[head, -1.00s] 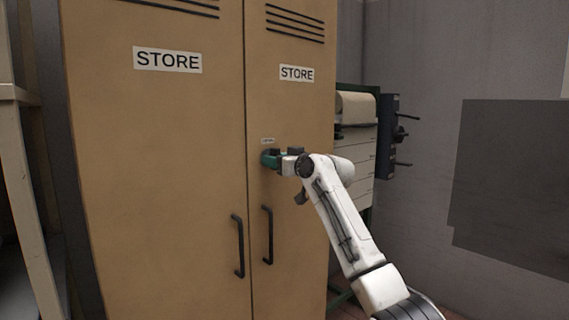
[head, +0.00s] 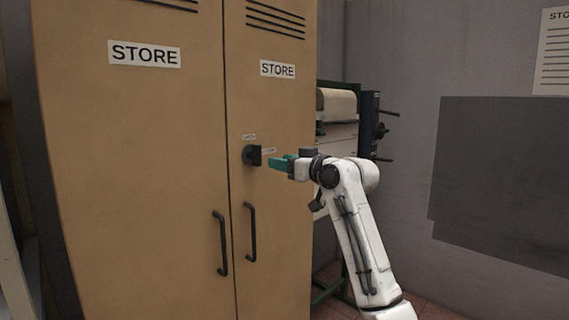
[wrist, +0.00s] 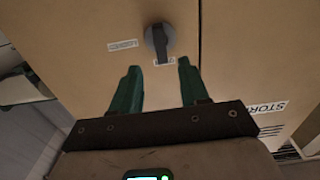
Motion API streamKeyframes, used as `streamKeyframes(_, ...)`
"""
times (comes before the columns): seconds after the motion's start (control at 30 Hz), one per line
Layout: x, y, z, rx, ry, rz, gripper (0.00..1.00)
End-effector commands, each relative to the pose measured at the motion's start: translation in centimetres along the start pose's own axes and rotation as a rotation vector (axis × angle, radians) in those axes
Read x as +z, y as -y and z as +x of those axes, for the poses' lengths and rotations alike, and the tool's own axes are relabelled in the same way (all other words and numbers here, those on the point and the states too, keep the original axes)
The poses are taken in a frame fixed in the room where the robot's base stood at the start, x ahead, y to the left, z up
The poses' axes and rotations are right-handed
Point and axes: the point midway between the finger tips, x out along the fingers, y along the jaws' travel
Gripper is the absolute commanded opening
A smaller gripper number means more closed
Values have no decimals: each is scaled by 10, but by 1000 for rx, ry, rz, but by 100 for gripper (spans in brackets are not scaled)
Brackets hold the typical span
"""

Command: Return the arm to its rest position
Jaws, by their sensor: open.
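My gripper (head: 272,163) has green fingers and stands a little to the right of a dark round knob (head: 251,155) on the right door of the tan cabinet (head: 150,180). In the wrist view, my gripper (wrist: 157,82) is open and empty. The knob (wrist: 159,40) shows beyond the fingertips there, with its grip part pointing toward the gripper. A clear gap lies between fingers and knob. My white arm reaches up from the lower right in the head view.
The cabinet has two dark handles, the left one (head: 220,243) and the right one (head: 250,232), with both doors shut. A rack with a paper roll (head: 338,105) and a dark crank device (head: 372,125) stand behind my arm. A grey panel (head: 500,180) is on the right wall.

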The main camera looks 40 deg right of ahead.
Motion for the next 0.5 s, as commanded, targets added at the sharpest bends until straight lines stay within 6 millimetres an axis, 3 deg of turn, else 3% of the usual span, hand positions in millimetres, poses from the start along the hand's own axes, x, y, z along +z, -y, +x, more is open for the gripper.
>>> streamKeyframes(0.5, 4, 3, 1, -3, 7, 3, 45)
